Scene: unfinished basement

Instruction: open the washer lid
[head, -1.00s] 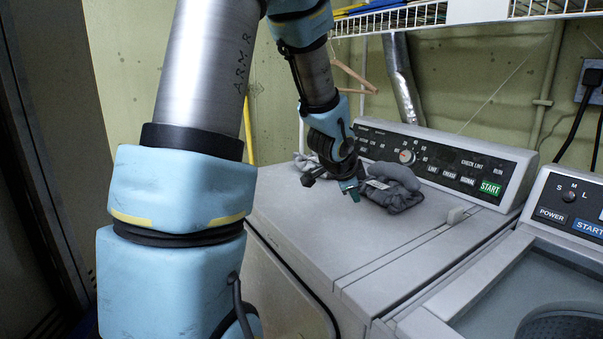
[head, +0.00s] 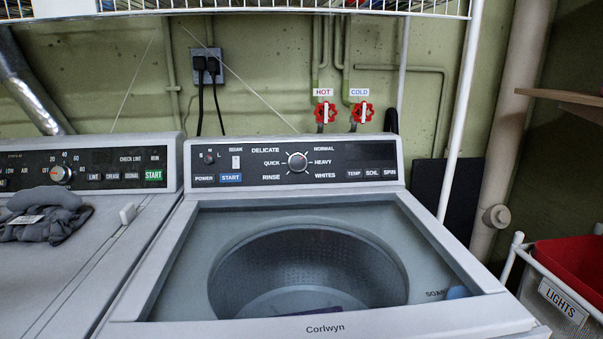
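The washer (head: 322,326), marked Corlwyn, stands in the middle of the head view. No raised lid shows on it. Its framed top (head: 185,225) has a greyish, glass-like look, and the round metal drum (head: 310,270) shows inside. I cannot tell for sure whether a clear lid lies flat over the opening. A small blue spot (head: 457,292) sits at the front right corner beside partly readable lettering. The control panel (head: 292,163) with a dial is behind the top. My gripper is out of view.
Left of the washer is another machine (head: 90,270) with grey cloth (head: 45,215) on top. A wire shelf (head: 250,8) hangs above. Red hot (head: 325,112) and cold (head: 362,112) valves are on the wall. A hamper labelled LIGHTS (head: 563,300) stands at right, near a white post (head: 462,110).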

